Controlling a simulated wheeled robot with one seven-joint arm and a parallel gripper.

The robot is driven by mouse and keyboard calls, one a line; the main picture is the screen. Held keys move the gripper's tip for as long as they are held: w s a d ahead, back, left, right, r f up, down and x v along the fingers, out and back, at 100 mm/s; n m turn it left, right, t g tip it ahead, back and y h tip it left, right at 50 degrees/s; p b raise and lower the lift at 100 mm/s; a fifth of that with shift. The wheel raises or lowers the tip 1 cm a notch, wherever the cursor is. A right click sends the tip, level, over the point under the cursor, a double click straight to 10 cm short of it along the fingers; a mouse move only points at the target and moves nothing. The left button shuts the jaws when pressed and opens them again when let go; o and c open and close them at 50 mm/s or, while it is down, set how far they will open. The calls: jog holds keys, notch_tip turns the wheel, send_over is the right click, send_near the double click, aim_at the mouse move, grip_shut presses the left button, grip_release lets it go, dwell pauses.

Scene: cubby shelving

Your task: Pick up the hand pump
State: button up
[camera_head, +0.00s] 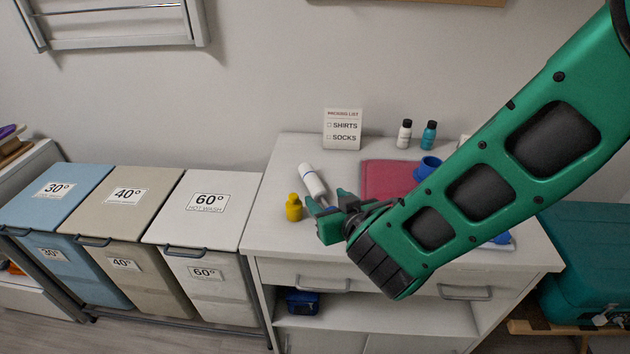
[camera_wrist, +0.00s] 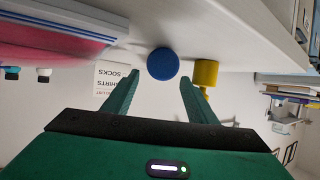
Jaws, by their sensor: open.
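The likely hand pump is a white tube (camera_head: 312,181) with a blue band, lying on the white cabinet top left of the red cloth. In the wrist view, a round blue end (camera_wrist: 163,63), seemingly of this tube, faces me between the fingertips. My gripper (camera_head: 328,203) is low over the cabinet top at the tube's near end. In the wrist view my gripper (camera_wrist: 159,80) is open, its two green fingers apart with nothing clearly held. Whether the fingers overlap the tube's end cannot be told. The rest of the tube is hidden behind its end there.
A yellow bottle (camera_head: 293,208) stands close left of my gripper. A red folded cloth (camera_head: 388,178), a blue item (camera_head: 428,167) and two small bottles (camera_head: 404,134) are to the right. A packing-list sign (camera_head: 342,128) stands behind. Three lidded bins (camera_head: 205,208) flank the cabinet.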

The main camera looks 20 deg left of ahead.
aim_at(322, 191)
jog(key=shift+r+x, duration=0.15)
jog(key=shift+x, duration=1.65)
jog(key=shift+r+x, duration=0.1)
jog(key=shift+x, duration=1.65)
jog(key=shift+w, duration=0.15)
grip_shut()
jog(key=shift+r, duration=0.15)
